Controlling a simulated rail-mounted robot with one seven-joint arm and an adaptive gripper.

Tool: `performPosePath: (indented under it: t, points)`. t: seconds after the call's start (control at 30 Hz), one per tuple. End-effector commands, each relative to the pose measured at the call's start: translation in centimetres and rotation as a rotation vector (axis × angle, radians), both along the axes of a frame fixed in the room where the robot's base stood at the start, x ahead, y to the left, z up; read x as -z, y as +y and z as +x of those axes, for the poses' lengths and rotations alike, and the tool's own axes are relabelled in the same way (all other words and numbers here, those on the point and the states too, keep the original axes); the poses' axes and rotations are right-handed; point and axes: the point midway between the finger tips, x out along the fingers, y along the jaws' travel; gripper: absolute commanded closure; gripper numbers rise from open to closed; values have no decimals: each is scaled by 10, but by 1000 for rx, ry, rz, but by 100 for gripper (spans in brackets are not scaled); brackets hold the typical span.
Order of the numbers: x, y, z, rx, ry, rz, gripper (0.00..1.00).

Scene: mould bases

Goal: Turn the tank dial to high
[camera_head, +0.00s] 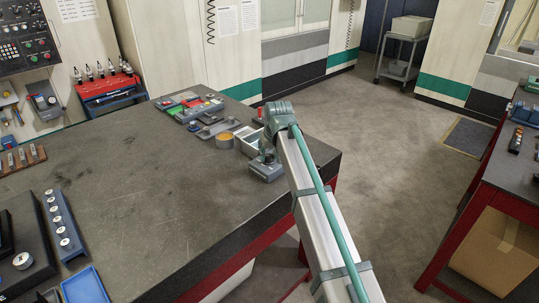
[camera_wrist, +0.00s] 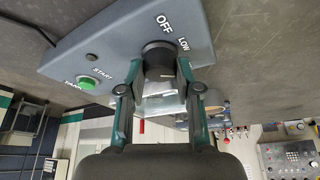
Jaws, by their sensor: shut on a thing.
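The tank control box (camera_wrist: 110,45) is a blue-grey panel with white OFF, LOW and START lettering and a green button (camera_wrist: 87,83). In the wrist view its black round dial (camera_wrist: 157,52) sits close to the OFF and LOW marks. My gripper (camera_wrist: 160,68) is shut on the dial, one finger on each side. The dial's pointer and any HIGH mark are hidden. In the head view the box (camera_head: 266,172) stands near the table's right edge, with my gripper (camera_head: 267,155) over it, mostly hidden by my arm.
The dark table (camera_head: 150,200) is mostly bare in the middle. A blue tray (camera_head: 85,287) and a row of round parts (camera_head: 63,230) are at the near left.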

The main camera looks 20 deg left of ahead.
Motion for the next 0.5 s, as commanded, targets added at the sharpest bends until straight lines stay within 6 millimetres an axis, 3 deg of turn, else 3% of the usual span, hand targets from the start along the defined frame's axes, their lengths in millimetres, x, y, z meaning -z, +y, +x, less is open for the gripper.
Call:
performPosePath:
  t: [0.5]
  points:
    - [1, 2, -2, 382, 3, -2, 100]
